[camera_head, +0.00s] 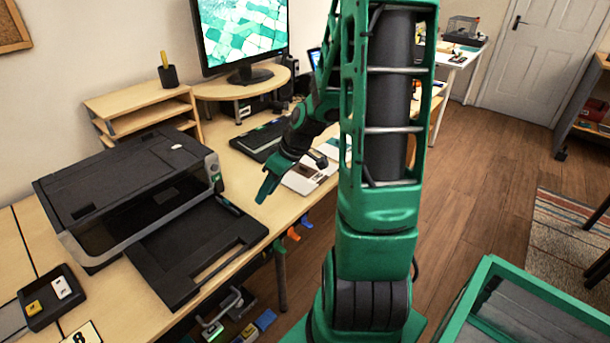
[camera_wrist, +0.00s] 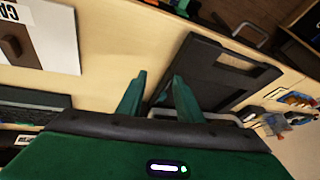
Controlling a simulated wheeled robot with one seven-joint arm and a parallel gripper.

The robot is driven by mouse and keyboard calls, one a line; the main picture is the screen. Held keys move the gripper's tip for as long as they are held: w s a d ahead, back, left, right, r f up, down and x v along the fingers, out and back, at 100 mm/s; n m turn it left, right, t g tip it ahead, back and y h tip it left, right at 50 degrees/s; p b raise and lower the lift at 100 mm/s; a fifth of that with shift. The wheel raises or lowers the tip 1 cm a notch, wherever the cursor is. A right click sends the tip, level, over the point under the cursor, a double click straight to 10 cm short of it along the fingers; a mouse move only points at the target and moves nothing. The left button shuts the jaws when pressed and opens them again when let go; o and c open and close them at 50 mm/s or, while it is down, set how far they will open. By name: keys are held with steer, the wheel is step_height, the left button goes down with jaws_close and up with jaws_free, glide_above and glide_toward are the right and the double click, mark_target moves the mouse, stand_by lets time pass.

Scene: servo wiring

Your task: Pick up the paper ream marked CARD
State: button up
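No ream with the word CARD can be read in either view. A flat white pack with a brown patch (camera_wrist: 40,30) lies on the desk at the upper left of the wrist view. White and brown packs (camera_head: 306,176) lie on the desk in the head view, just right of my gripper (camera_head: 267,188). My gripper also shows in the wrist view (camera_wrist: 159,75), with its two green fingers apart and nothing between them, above the desk's front part.
A black printer (camera_head: 130,185) with its tray (camera_head: 195,250) extended stands left of my gripper; the tray also shows in the wrist view (camera_wrist: 205,68). A dark keyboard (camera_head: 262,138) lies behind. A monitor (camera_head: 242,35) stands on a small riser. Coloured clips hang under the desk edge.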

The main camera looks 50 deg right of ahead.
mark_target(308, 168)
steer(key=d+f, duration=0.1)
steer(key=d, duration=0.1)
steer(key=d+f+t, duration=0.1)
steer(key=d, duration=0.1)
steer(key=d+f+t+y, duration=0.1)
steer(key=d, duration=0.1)
steer(key=shift+f, duration=0.25)
steer(key=d+t, duration=0.1)
steer(key=d, duration=0.1)
steer(key=d+f+t, duration=0.1)
steer(key=d, duration=0.3)
steer(key=shift+s+d+f+t, duration=0.1)
steer(key=shift+s+f+t, duration=0.2)
steer(key=shift+t, duration=0.1)
steer(key=s+d+m+t+h, duration=0.1)
steer(key=s+d+t+h, duration=0.15)
steer(key=d, duration=0.35)
steer(key=s+d+m+t+h, duration=0.1)
steer(key=s+d+t, duration=0.15)
steer(key=d, duration=0.35)
steer(key=shift+t, duration=0.3)
steer(key=x, duration=1.1)
steer(key=shift+d+r, duration=0.1)
steer(key=shift+r, duration=0.15)
steer(key=shift+c, duration=0.4)
jaws_close()
